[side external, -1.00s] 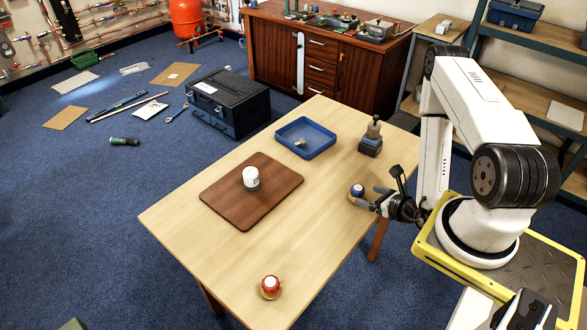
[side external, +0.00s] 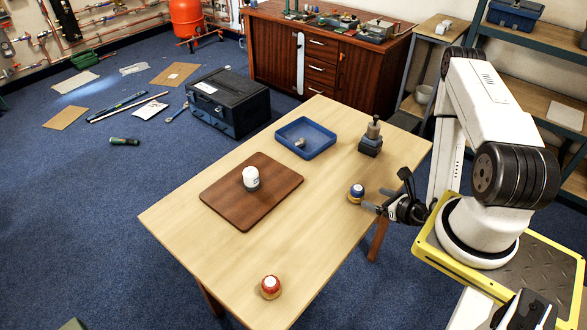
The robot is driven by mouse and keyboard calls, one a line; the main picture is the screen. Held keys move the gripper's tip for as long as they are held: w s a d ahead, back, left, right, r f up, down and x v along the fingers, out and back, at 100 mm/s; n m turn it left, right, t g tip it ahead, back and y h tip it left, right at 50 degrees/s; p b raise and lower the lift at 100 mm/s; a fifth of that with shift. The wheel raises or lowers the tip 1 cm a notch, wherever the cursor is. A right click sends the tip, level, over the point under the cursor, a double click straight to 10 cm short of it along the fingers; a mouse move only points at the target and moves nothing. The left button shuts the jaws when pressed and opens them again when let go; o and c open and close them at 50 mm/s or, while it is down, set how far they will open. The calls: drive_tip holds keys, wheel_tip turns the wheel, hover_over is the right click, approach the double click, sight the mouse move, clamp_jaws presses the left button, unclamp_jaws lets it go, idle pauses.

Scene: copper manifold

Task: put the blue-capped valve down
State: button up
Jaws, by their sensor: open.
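The blue-capped valve (side external: 356,193) stands upright on the wooden table (side external: 235,270) near its right edge. Its cap is blue with a pale top and its base is brass-coloured. My gripper (side external: 371,203) is open, just right of the valve at the table's edge. Its fingers point left toward the valve, and a small gap seems to lie between them and it. Nothing shows between the fingers.
A red-capped valve (side external: 270,287) stands near the front corner. A white-capped valve (side external: 251,178) stands on a brown board (side external: 225,212). A blue tray (side external: 322,152) holds a small metal part. A dark-based fixture (side external: 370,146) stands at the back right. The front middle is clear.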

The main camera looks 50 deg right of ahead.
drive_tip(key=w+a+r+n+g+y, duration=0.3)
drive_tip(key=w+a+r+n+y, duration=0.2)
drive_tip(key=a+r+n+y, duration=0.55)
drive_tip(key=s+a+r+n+g+y, duration=0.25)
drive_tip(key=s+a+n+g, duration=0.35)
drive_tip(key=n+g, duration=0.6)
drive_tip(key=w+d+r+n+t+h, duration=0.3)
drive_tip(key=w+r+n+h, duration=0.4)
drive_tip(key=n, duration=0.8)
drive_tip(key=t+h, duration=0.1)
drive_tip(key=h, duration=0.2)
drive_tip(key=shift+r+n, duration=0.35)
drive_tip(key=shift+r, duration=0.05)
